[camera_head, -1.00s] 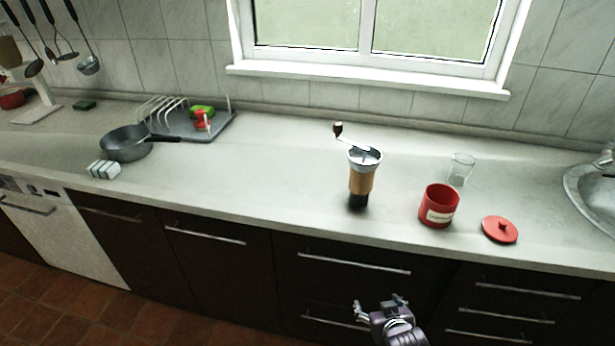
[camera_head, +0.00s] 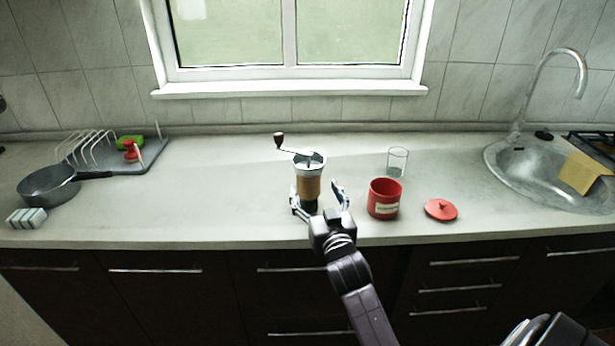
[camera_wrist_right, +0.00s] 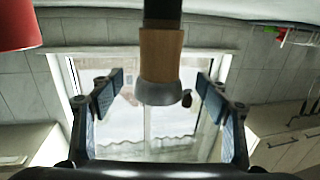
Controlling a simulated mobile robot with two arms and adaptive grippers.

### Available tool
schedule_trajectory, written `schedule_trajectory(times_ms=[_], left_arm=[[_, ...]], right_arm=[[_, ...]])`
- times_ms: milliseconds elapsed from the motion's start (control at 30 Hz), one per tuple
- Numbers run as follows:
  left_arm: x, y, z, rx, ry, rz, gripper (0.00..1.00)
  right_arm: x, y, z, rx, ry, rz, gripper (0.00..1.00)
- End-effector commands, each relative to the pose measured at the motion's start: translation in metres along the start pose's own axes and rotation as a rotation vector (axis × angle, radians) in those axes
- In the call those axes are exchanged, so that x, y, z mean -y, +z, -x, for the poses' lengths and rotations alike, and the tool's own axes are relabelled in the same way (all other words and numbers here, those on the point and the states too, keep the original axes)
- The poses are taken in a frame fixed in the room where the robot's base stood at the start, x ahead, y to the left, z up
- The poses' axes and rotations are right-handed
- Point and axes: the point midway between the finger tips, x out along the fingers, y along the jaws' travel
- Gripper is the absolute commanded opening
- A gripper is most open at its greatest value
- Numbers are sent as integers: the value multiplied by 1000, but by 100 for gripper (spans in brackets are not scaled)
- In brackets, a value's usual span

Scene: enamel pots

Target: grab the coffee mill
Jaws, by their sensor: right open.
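The coffee mill (camera_head: 308,182) stands upright on the counter. It has a silver top, a tan band, a dark base and a crank with a dark knob. My right gripper (camera_head: 317,193) is open at the mill, low down, with one finger to the left of it and one to the right. In the right wrist view the mill (camera_wrist_right: 160,55) appears upside down between the open fingers (camera_wrist_right: 160,90), with a gap on each side. My left gripper is not in view.
A red canister (camera_head: 384,199) stands close to the right of my right gripper. Its red lid (camera_head: 440,209) and a clear glass (camera_head: 397,162) are nearby. The sink (camera_head: 545,178) is further right. A pan (camera_head: 48,185) and dish rack (camera_head: 110,155) stand left; the counter between is clear.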

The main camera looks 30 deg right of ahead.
Motion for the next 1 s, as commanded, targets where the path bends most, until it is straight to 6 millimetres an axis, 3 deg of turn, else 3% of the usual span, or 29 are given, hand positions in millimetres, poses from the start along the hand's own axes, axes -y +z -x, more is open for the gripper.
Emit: schedule_trajectory(times_ms=[700,1000], left_arm=[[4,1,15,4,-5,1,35],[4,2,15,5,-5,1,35]], right_arm=[[-1,1,-73,-7,1,-1,69],[-1,2,-78,-7,0,-1,69]])
